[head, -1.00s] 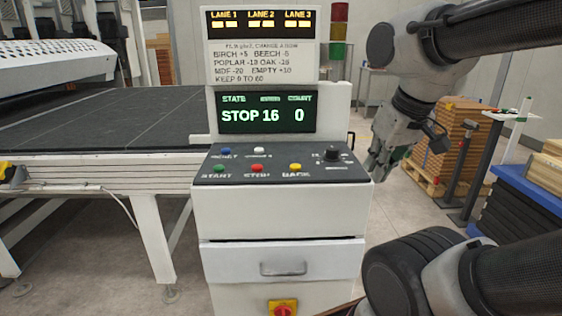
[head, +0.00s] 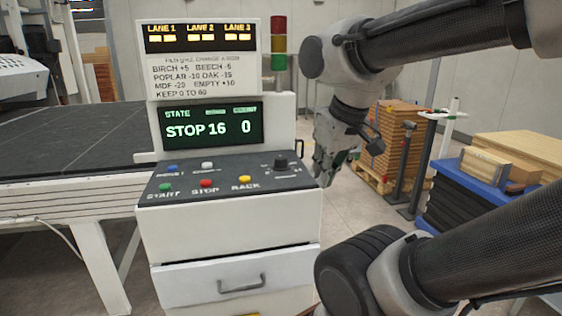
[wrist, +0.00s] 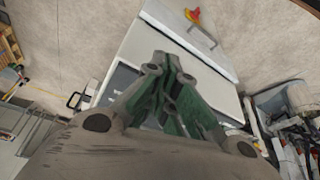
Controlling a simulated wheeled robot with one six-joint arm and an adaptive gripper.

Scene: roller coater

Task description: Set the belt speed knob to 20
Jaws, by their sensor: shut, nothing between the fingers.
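The belt speed knob (head: 281,163) is a black dial at the right end of the sloped dark control panel (head: 225,182). Its scale marks are too small to read. The display (head: 210,127) above the panel reads STOP, 16 and 0. My gripper (head: 322,182) hangs just right of the panel's right edge, apart from the knob and pointing down. In the wrist view my gripper (wrist: 168,62) is shut and empty, with its fingers together. They cover part of the console (wrist: 190,40) there, and I cannot make out the knob.
Blue, white, green, red and yellow buttons (head: 205,183) sit on the panel left of the knob. A lane sign (head: 203,58) stands above the display. A dark conveyor (head: 70,135) lies to the left. Stacked boards (head: 400,135) and a blue-topped cart (head: 475,180) stand to the right.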

